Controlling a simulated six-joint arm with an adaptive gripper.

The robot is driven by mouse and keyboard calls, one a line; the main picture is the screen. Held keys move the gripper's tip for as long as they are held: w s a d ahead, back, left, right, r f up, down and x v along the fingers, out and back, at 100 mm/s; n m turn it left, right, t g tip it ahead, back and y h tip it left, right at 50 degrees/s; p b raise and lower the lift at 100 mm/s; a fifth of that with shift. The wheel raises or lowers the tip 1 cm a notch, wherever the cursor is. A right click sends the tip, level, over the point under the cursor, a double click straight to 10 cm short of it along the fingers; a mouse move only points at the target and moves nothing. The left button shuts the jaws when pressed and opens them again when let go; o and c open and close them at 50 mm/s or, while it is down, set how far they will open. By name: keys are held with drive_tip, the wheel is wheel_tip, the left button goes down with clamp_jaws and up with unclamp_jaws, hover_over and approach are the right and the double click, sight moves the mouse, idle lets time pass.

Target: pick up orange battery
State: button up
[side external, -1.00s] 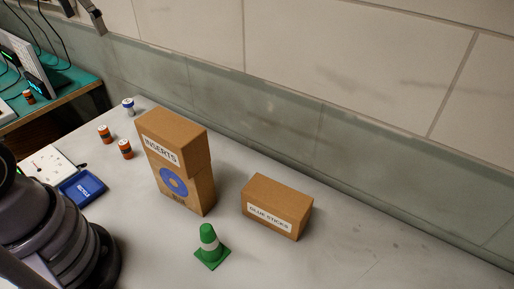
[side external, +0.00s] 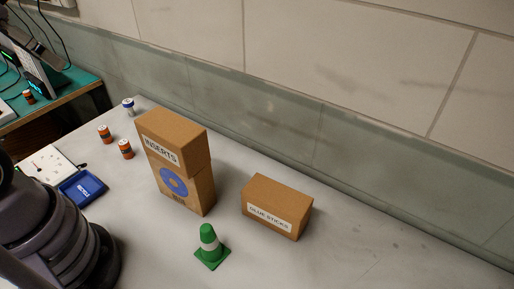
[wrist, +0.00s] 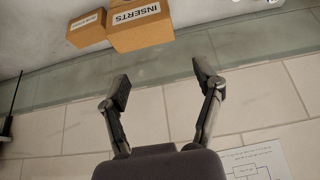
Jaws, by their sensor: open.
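Two orange batteries stand on the grey bench in the side external view, one farther left (side external: 105,134) and one closer to the tall box (side external: 125,149). A third orange battery (side external: 28,96) is on the green surface at the far left. My gripper (wrist: 162,82) is open and empty in the wrist view, with the wall behind its fingers. In the side external view only part of it shows at the top left edge, above and away from the batteries. No orange battery can be made out in the wrist view.
A blue-and-white battery (side external: 128,106) stands near the wall. The tall INSERTS box (side external: 178,140), GLUE STICKS box (side external: 277,205) and green cone (side external: 210,245) are on the bench. A blue tray (side external: 82,188) lies beside a white meter (side external: 42,168). The right side is clear.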

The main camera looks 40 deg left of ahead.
drive_tip(key=w+a+f+n+t, duration=0.1)
drive_tip(key=w+f+n, duration=0.3)
drive_tip(key=w, duration=1)
drive_tip(key=w+a+f+n+t+y, duration=0.1)
drive_tip(key=w+a+f+n+y, duration=0.3)
drive_tip(key=w+a+f+n, duration=0.5)
drive_tip(key=n+g+y, duration=0.3)
drive_tip(key=g+y, duration=0.2)
drive_tip(key=y, duration=0.4)
approach(103, 128)
drive_tip(key=shift+w+a+f, duration=0.2)
drive_tip(key=shift+w+a, duration=0.15)
drive_tip(key=shift+a, duration=0.2)
drive_tip(key=shift+w+a+f, duration=0.2)
drive_tip(key=shift+w+a, duration=0.15)
drive_tip(key=shift+a, duration=0.25)
drive_tip(key=shift+s+a+f, duration=0.15)
drive_tip(key=shift+s+a, duration=0.05)
drive_tip(key=shift+s, duration=0.05)
drive_tip(key=shift+a+f, duration=0.15)
drive_tip(key=shift+a, duration=0.2)
drive_tip(key=x, duration=0.6)
drive_tip(key=shift+s+a+f, duration=0.15)
drive_tip(key=shift+a+f, duration=0.05)
drive_tip(key=shift+a, duration=0.05)
clamp_jaws()
drive_tip(key=shift+r, duration=0.1)
